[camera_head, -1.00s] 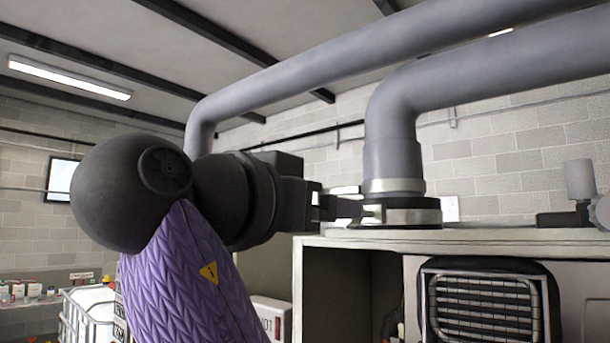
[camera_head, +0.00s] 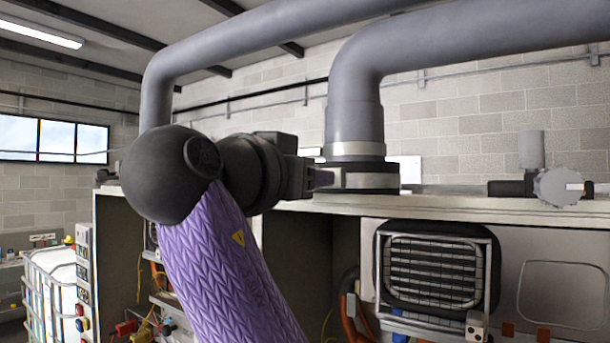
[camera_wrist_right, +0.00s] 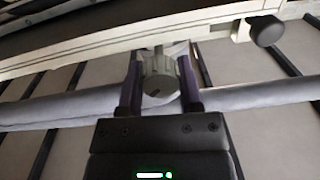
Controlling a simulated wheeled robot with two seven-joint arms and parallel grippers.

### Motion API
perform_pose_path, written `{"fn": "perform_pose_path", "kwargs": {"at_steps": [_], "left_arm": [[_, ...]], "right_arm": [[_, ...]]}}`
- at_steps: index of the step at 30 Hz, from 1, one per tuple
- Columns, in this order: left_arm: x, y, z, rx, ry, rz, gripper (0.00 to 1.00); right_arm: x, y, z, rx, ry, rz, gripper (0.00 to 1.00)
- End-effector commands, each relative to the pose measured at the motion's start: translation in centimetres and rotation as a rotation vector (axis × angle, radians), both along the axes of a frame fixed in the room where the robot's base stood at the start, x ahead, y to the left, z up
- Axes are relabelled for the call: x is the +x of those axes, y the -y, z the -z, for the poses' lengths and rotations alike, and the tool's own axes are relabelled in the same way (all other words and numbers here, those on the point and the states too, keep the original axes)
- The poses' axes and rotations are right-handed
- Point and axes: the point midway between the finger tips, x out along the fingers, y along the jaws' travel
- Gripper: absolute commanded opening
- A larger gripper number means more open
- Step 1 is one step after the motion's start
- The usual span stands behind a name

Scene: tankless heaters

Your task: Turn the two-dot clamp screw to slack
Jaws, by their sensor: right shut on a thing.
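My right gripper (camera_head: 325,179) reaches in from the left to the base of the thick grey pipe on the cabinet top. There a silver clamp band (camera_head: 372,181) circles a dark collar. In the right wrist view, the two fingers of the gripper (camera_wrist_right: 160,88) stand on either side of a round grey screw knob (camera_wrist_right: 160,82) with a small dark mark. The gripper is shut on this knob. I cannot make out any dots on it. My left gripper is not in view.
The grey pipe (camera_head: 356,100) rises and bends right, with another pipe (camera_head: 157,85) behind. The cabinet top (camera_head: 450,203) lies under the clamp. A grey valve fitting (camera_head: 558,187) stands at the right. A caged unit (camera_head: 435,272) is below. A white tank (camera_head: 55,285) stands lower left.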

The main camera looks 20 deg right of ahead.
Motion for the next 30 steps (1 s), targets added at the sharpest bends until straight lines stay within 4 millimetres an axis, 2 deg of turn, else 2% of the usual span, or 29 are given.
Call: {"fn": "perform_pose_path", "kwargs": {"at_steps": [5,12,15,23,24,29,30], "left_arm": [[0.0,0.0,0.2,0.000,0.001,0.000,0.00],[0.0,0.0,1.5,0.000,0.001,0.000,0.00],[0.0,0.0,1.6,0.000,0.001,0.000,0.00],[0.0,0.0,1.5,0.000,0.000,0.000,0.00],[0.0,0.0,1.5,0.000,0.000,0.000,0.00],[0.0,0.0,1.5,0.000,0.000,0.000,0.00],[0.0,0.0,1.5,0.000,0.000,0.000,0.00]], "right_arm": [[0.0,0.0,0.0,-0.017,-0.020,-0.001,0.00],[0.0,-0.1,0.1,-0.242,-0.306,-0.001,0.00],[0.0,-0.1,0.0,-0.296,-0.374,0.000,0.00],[0.0,-0.1,-0.2,-0.308,-0.388,0.000,0.00],[0.0,-0.1,-0.2,-0.308,-0.388,0.000,0.47],[0.0,0.0,-0.1,-0.306,-0.389,-0.001,0.81],[0.0,-0.1,-0.1,-0.306,-0.389,-0.001,0.81]]}}
